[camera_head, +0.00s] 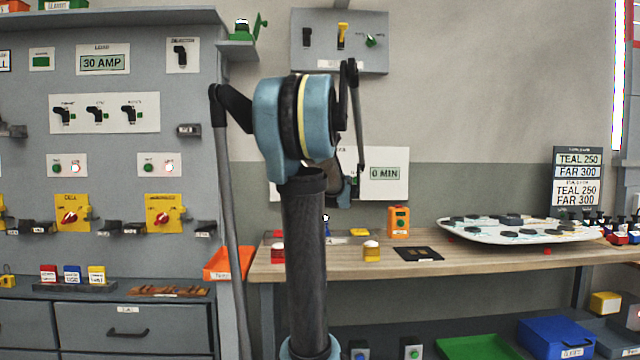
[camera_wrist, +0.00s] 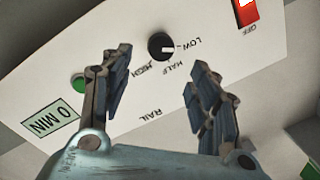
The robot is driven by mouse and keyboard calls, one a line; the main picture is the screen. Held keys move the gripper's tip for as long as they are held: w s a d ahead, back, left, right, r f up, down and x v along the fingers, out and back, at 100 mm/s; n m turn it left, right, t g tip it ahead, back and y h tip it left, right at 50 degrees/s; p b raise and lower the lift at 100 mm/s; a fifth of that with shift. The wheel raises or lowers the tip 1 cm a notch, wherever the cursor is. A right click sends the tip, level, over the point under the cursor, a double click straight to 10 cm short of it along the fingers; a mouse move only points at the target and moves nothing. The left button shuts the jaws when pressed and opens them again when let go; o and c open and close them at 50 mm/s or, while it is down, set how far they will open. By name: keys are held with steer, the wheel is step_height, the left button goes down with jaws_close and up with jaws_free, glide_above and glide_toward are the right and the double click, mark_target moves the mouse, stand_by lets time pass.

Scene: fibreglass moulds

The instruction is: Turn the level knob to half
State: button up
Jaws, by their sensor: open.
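The level knob (camera_wrist: 160,46) is a small black round knob on a white panel (camera_wrist: 215,115), with LOW, HALF and HIGH printed around it. Its light mark points right in the wrist view, toward LOW. My gripper (camera_wrist: 161,68) is open and empty, its two dark fingers apart on either side of the knob in the picture. Whether the fingertips reach the knob's depth I cannot tell. In the head view, part of the white panel (camera_head: 398,190) shows beyond my arm, which hides the knob.
On the panel are a 0 MIN display (camera_wrist: 50,117), a green button (camera_wrist: 78,83) and a red switch (camera_wrist: 245,14) marked OFF. The wooden bench (camera_head: 380,270) below holds an orange box (camera_head: 398,222) and a white mould (camera_head: 520,232). A grey panel wall (camera_head: 130,185) stands left.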

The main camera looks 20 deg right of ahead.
steer(key=w+d, duration=0.1)
steer(key=w, duration=0.7)
steer(key=shift+w+d, duration=0.3)
steer(key=shift+w, duration=0.05)
steer(key=c, duration=1.1)
